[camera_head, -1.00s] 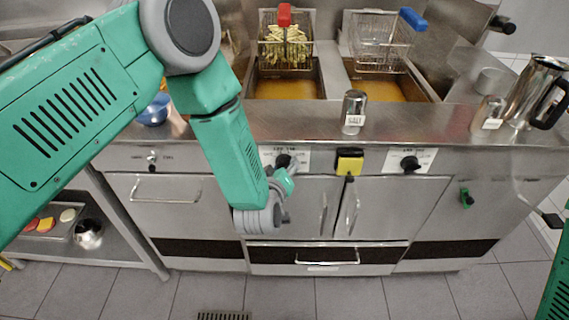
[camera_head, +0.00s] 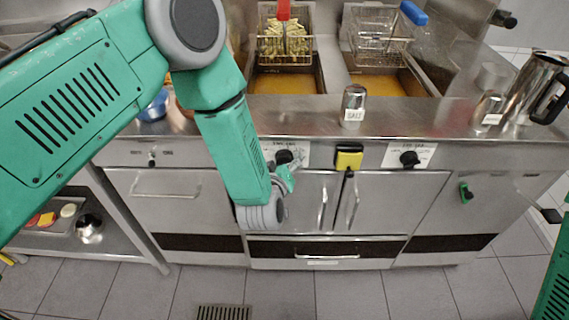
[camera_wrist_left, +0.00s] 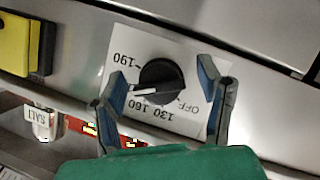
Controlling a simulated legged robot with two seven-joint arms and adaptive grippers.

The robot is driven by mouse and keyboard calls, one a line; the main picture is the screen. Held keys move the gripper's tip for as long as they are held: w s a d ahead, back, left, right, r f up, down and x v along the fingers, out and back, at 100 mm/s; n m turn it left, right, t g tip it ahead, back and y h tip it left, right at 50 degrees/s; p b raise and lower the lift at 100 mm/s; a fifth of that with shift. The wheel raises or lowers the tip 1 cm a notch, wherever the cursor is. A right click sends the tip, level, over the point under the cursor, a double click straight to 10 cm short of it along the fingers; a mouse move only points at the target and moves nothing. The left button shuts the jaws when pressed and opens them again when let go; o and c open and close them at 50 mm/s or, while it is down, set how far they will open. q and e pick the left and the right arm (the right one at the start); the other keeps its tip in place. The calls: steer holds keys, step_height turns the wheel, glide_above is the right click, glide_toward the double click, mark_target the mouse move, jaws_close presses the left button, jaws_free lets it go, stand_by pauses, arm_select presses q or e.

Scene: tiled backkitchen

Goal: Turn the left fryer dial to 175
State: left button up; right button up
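The left fryer dial (camera_head: 284,156) is a black knob on a white label, on the steel front panel below the left oil vat. In the left wrist view the dial (camera_wrist_left: 164,82) appears upside down, with 190, 160, 130 and OFF readable. Its white pointer (camera_wrist_left: 146,91) lies between the 160 and 190 marks. My left gripper (camera_head: 289,174) is just below the dial in the head view. In the wrist view its fingers (camera_wrist_left: 165,92) are open on both sides of the knob, the left one close to the pointer end, the right one clearly apart. My right gripper is not in view.
A yellow switch box (camera_head: 349,158) sits between the left dial and the right fryer dial (camera_head: 409,159). A salt shaker (camera_head: 354,106) stands on the ledge above. A steel jug (camera_head: 533,88) stands at the right. Door handles (camera_head: 323,208) project below the panel.

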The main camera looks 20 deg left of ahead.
arm_select(q)
steer(key=v, duration=1.1)
steer(key=shift+s, duration=0.45)
steer(key=shift+r, duration=0.1)
